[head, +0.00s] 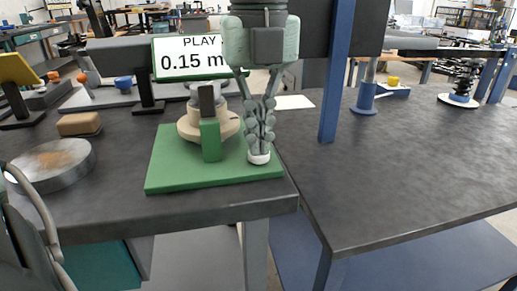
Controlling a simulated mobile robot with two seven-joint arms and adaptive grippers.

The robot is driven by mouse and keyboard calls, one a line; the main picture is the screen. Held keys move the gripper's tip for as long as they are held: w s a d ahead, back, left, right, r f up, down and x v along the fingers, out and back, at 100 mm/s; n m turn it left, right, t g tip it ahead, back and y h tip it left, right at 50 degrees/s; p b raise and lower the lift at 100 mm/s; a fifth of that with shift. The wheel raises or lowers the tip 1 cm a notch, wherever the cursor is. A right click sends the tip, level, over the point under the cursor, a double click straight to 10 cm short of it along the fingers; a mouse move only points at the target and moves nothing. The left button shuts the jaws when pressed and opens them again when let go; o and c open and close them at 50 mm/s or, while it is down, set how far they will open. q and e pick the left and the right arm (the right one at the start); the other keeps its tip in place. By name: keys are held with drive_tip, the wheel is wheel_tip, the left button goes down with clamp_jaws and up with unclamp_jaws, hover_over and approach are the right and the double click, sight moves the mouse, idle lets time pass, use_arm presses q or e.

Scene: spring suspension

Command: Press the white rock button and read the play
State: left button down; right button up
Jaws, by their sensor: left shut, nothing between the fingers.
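My left gripper (259,145) points straight down with its fingers closed together and nothing between them. Its fingertips are at the white rock button (258,158), a small white disc on the right part of the green base plate (190,182); they appear to touch its top. Beside it on the plate stands a tan round fixture (190,127) with a green upright block (210,142) in front. The display (187,58) behind reads "PLAY" and "0.15 m"; its right end is hidden by my gripper. My right gripper is not in view.
A round metal disc (55,163) and a brown block (79,124) lie left of the plate. A blue post (337,75) rises at the right table's near left. The right table's front (400,190) is clear.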

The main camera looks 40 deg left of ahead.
use_arm(q)
wheel_tip(320, 180, up, 8)
drive_tip(key=p, duration=0.5)
idle(0.4)
drive_tip(key=shift+f, duration=0.15)
